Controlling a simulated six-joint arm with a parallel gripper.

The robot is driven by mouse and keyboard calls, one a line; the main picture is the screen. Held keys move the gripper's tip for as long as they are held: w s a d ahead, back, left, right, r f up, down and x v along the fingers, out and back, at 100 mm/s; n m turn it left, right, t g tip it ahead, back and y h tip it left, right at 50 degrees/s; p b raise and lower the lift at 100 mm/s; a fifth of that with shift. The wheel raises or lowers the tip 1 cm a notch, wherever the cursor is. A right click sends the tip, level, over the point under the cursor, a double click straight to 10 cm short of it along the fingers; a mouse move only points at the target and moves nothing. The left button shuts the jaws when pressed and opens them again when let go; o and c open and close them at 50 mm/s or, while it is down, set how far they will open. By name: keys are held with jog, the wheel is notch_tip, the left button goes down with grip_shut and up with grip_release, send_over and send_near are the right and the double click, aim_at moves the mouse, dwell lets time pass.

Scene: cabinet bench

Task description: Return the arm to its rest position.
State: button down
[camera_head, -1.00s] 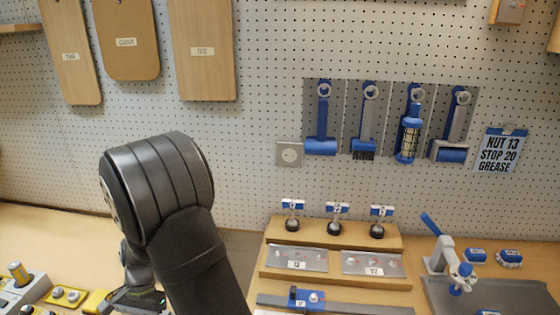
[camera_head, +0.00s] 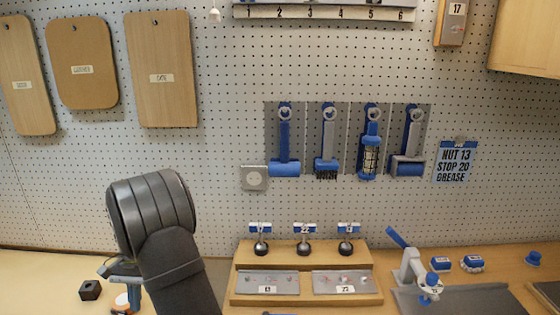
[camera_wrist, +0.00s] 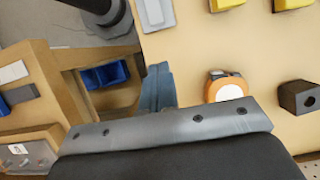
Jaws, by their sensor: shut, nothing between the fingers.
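My arm rises at the lower left of the head view, bent at a large dark rounded joint. My gripper (camera_head: 134,298) is partly hidden behind the arm there, pointing down over the bench. In the wrist view my gripper (camera_wrist: 158,72) shows as two blue-grey fingers, closed together with nothing between them. An orange and white tape measure (camera_wrist: 226,87) lies on the bench just beside the fingers. A black block with a hole (camera_wrist: 300,97) is farther right; it also shows in the head view (camera_head: 90,290).
A wooden stand (camera_head: 307,257) with several knobbed pieces is right of the arm. A blue-handled clamp (camera_head: 413,265) stands farther right. Brushes and tools hang on the pegboard (camera_head: 230,60).

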jog(key=shift+n, duration=0.4)
jog(key=v, duration=0.5)
jog(key=shift+s+r, duration=0.35)
jog(key=shift+a, duration=0.15)
dwell(0.8)
